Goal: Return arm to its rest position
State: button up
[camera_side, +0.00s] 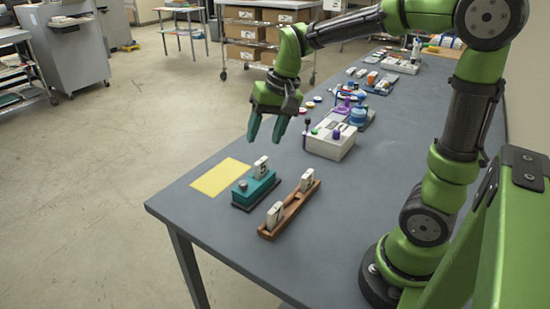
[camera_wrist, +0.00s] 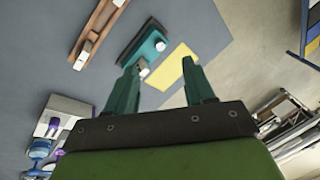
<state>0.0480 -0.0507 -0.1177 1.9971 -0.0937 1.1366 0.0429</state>
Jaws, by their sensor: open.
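My gripper (camera_side: 266,129) hangs above the table, clear of everything, with its teal fingers spread and nothing between them. In the wrist view the open fingers (camera_wrist: 160,84) point toward a teal block and a yellow sheet. The teal block (camera_side: 256,191) sits on a dark base, with a white piece standing on it and a small grey knob. It also shows in the wrist view (camera_wrist: 141,45). A wooden tray (camera_side: 292,212) beside it holds two upright white pieces, one near each end. The yellow sheet (camera_side: 221,177) lies flat to the left of the teal block.
A light box (camera_side: 330,142) with coloured pegs stands on the grey table (camera_side: 205,220) behind the block. Bottles, lids and small trays (camera_side: 380,82) fill the table farther back. Carts and shelved boxes (camera_side: 245,32) stand across the floor.

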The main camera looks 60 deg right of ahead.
jog(key=s+a+r+n+t, duration=0.1)
jog(key=s+a+t, duration=0.1)
jog(key=s, duration=0.4)
jog(key=s+a+r+n+t, duration=0.1)
jog(key=s+a+n+t, duration=0.1)
jog(key=s, duration=0.4)
jog(key=shift+a+r, duration=0.3)
jog(key=shift+a, duration=0.55)
jog(key=shift+s, duration=0.1)
